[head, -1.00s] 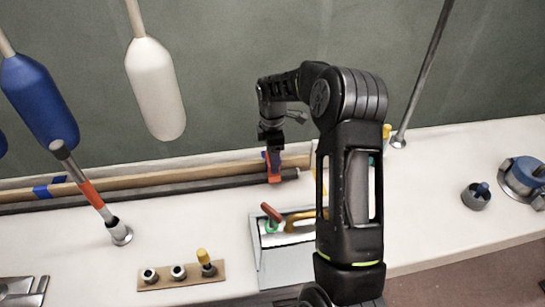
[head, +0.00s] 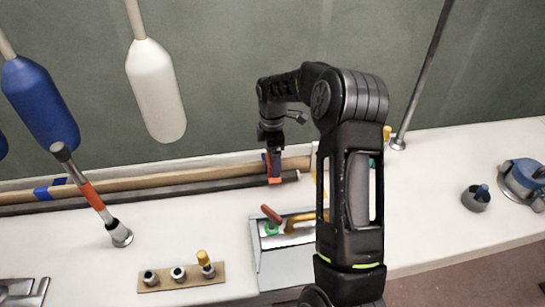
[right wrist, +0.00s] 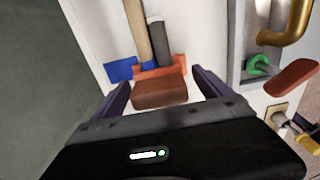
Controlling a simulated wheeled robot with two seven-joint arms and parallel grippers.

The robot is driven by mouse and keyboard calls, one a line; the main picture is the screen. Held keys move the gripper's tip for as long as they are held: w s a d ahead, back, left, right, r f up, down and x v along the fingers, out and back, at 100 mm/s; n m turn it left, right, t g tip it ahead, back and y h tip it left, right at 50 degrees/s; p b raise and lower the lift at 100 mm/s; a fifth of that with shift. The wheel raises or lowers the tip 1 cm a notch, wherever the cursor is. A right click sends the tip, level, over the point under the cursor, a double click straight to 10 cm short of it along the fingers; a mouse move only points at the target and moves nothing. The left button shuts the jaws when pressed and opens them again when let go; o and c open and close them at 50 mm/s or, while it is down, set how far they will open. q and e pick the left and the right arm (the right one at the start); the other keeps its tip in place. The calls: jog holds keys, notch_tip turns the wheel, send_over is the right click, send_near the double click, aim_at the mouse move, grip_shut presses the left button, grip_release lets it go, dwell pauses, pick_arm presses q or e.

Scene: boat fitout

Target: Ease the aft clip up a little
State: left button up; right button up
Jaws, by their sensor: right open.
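The aft clip, orange-red, sits at the right end of the poles in the head view (head: 274,180). In the right wrist view its broad red-brown tab (right wrist: 160,93) faces me, with the orange body behind it around the pole ends. My right gripper (head: 270,158) is above the clip in the head view, partly hiding it. In the right wrist view the gripper (right wrist: 161,80) is open, its two purple fingers on either side of the tab with a visible gap at each side. My left gripper is not in view.
The wooden pole (head: 130,181) and dark pole (head: 160,188) lie along the wall. A tray (head: 258,257) with a red-handled tool and a yellow handle is close in front. Blue and white fenders (head: 155,88) hang at left. White bench (head: 190,226) is clear between.

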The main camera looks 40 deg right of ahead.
notch_tip(320, 180, up, 8)
jog(key=shift+f+b, duration=0.2)
jog(key=shift+b, duration=0.25)
dwell(0.4)
